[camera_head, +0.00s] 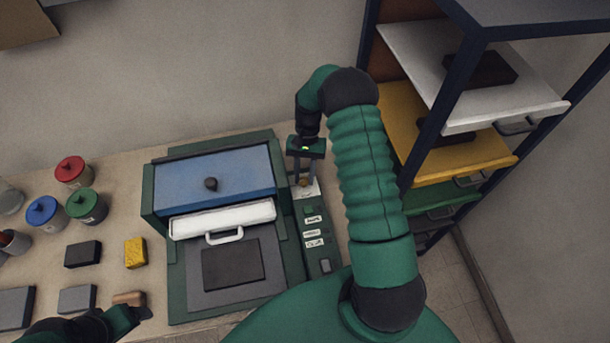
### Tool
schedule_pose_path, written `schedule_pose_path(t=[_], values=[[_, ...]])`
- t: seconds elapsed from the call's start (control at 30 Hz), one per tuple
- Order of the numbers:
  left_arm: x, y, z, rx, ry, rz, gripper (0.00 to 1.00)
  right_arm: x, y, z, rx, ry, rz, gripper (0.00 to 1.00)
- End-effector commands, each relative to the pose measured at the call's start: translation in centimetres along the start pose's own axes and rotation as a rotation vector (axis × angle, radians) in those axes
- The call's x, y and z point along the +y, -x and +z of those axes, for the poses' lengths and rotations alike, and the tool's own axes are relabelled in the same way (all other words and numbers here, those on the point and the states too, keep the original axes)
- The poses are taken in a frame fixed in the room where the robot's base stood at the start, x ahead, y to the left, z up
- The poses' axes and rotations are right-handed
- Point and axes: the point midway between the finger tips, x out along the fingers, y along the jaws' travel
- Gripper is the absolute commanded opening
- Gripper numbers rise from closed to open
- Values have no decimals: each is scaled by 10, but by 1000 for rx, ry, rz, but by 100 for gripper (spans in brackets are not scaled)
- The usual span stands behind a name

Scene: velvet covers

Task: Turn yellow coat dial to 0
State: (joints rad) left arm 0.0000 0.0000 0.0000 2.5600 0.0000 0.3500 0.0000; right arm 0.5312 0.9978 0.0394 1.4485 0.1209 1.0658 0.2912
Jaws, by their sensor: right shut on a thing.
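The small yellow-brown dial (304,183) sits on a pale plate at the far end of the green machine's right-hand control strip. My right gripper (305,180) reaches down over it from behind and is shut on it, its fingers on either side. The dial's markings are too small and too covered to read. My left gripper (139,314) is low at the left, near a brown block, and its jaws are not clear.
The green machine (176,285) has a blue lid (235,177), a white handled bar (250,216) and a dark plate (233,263). Red, blue and green lidded jars and several blocks lie left. A shelf rack (460,165) stands right.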

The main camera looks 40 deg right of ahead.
Motion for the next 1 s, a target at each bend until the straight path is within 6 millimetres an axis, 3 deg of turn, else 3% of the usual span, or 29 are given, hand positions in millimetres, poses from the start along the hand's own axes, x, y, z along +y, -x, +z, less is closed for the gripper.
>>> schedule_pose_path(t=[0.57,0.6,0.73,1.0], values=[[0,0,0,0,0,0,75,-2,2,-1,5,36,10,0],[0,0,0,0,0,0,75,-2,2,-1,5,35,10,31],[0,-1,0,0,0,0,75,-1,2,-1,4,35,12,48],[0,-1,0,0,0,0,75,0,0,-1,1,34,13,50]])
